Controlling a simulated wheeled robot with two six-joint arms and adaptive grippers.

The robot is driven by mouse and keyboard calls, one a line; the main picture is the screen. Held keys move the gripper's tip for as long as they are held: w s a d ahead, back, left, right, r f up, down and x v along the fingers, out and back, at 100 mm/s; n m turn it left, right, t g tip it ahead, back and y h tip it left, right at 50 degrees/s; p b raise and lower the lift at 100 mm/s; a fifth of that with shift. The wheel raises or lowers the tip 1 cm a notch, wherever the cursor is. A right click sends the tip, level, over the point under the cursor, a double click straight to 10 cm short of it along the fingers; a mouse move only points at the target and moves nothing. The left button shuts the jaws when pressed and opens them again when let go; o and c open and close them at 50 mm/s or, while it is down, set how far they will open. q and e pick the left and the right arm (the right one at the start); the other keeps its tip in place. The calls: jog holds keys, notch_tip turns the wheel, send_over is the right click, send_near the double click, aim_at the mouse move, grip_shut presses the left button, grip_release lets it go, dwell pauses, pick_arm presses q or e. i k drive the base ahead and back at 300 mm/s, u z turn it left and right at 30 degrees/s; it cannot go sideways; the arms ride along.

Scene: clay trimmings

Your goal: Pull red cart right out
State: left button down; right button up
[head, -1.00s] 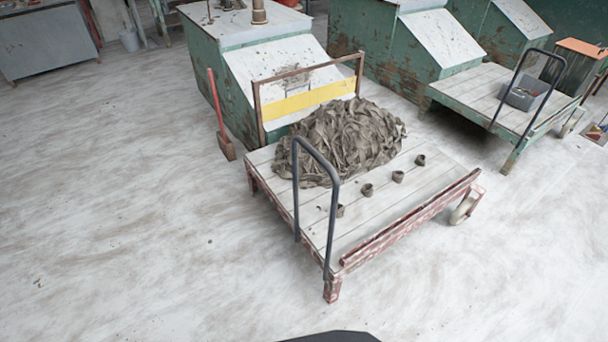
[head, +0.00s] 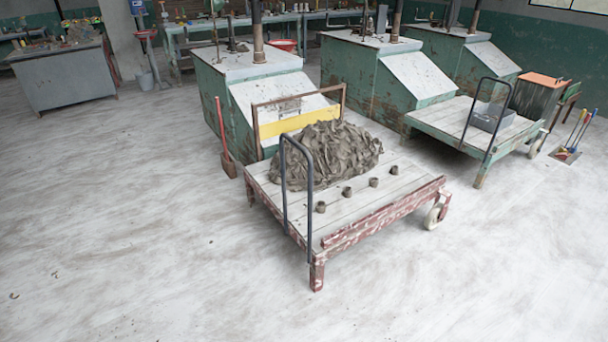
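The red cart (head: 385,213) stands on the floor in the middle of the head view, in front of a green machine. It has a pale plank deck, a worn red frame and a dark push handle (head: 309,200) at its near left end. A big heap of grey clay trimmings (head: 335,150) lies on the deck, with several small clay lumps (head: 347,191) along its near side. A pale wheel (head: 433,216) shows at the right corner. Neither of my grippers is in view.
Green machines (head: 220,95) stand close behind the cart. A shovel (head: 223,145) leans at the left one. A green cart (head: 430,122) with a grey bin (head: 492,117) stands to the right.

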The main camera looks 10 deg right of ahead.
aim_at(310, 166)
jog(key=z, duration=0.75)
jog(key=i, duration=0.7)
jog(key=z, duration=1.05)
jog(key=i, duration=1.05)
jog(key=u, duration=0.35)
jog(key=i, duration=0.85)
jog(key=u, duration=0.75)
